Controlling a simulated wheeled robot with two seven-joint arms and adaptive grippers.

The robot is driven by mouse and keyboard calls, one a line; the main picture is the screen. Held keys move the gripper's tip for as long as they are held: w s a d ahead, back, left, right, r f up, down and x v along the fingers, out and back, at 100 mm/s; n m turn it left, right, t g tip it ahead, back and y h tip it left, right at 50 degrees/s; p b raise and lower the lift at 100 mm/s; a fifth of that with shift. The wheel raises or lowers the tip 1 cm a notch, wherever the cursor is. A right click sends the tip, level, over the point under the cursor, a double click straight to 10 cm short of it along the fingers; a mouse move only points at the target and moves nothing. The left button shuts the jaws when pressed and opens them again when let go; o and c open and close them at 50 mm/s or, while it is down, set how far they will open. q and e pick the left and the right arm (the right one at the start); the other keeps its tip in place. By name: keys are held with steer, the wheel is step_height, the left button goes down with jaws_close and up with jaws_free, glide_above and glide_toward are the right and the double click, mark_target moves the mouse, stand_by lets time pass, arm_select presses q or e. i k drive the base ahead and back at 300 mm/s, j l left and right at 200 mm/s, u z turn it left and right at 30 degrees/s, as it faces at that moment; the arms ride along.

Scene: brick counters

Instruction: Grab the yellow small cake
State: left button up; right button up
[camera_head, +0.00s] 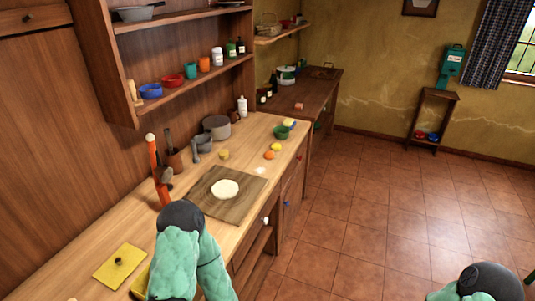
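A small yellow block-like piece (224,155), which looks like the small cake, sits on the wooden counter (120,225) beyond the cutting board. Another small yellow round item (276,147) lies near the counter's right edge, beside an orange one (269,155); they are too small to identify surely. My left arm, in a teal cover with a black joint, rises at the bottom, in front of the counter. My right arm shows only at the bottom right, over the floor. Neither gripper's fingers can be seen.
The cutting board (205,205) bears a flat pale disc (225,189). A grey pot (216,127), grey grinder-like item (202,147), green bowl (282,131) and tall orange object (155,170) stand around. Shelves overhang the counter's back.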

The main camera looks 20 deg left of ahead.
mark_target(223, 155)
steer(key=i+l+z, duration=0.3)
steer(key=i, duration=0.35)
steer(key=i+z, duration=0.3)
steer(key=i, duration=2.4)
steer(key=i+u, duration=0.3)
steer(key=i, duration=0.15)
steer(key=i+l+u, duration=0.55)
steer(key=i, duration=0.25)
steer(key=j+u, duration=0.1)
steer(key=u, duration=2.15)
